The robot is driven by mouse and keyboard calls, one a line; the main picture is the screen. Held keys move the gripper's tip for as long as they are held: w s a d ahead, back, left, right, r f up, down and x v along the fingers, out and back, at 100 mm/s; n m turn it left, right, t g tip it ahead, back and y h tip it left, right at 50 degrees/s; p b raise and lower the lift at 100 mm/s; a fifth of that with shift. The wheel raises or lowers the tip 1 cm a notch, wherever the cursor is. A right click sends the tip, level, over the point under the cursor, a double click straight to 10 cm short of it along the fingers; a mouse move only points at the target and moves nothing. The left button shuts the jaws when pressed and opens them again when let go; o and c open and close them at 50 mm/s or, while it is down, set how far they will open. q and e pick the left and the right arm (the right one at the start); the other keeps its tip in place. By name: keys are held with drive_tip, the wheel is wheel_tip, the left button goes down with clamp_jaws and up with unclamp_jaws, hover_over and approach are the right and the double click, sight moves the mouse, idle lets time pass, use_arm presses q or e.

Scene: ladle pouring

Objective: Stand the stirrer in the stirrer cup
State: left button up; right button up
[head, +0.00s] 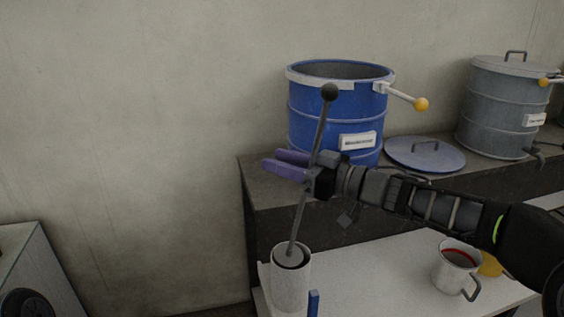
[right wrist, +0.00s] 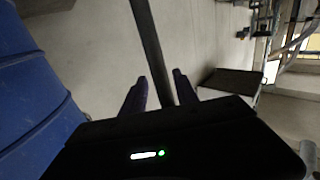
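The stirrer (head: 324,125) is a grey rod with a black ball on top and a round disc at its lower end. Its lower end is inside the mouth of the white stirrer cup (head: 290,287), and the rod tilts to the right. My right gripper (head: 286,163) is at the middle of the rod with purple fingers apart. In the right wrist view, the rod (right wrist: 147,40) passes between the open fingers (right wrist: 160,84), with a small gap seen beside it. How deep the stirrer sits in the cup is hidden. My left gripper is not in view.
An open blue drum (head: 308,115) with a yellow-knobbed handle stands on the dark shelf behind my gripper. Its lid (head: 425,153) lies beside it, near a closed grey drum (head: 492,105). A mug of red liquid (head: 454,272) stands on the white table (head: 385,265).

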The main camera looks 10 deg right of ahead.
drive_tip(key=v, duration=0.7)
drive_tip(key=shift+s+d+p, duration=0.25)
drive_tip(key=shift+s+p, duration=0.05)
drive_tip(key=shift+p, duration=0.1)
idle(1.1)
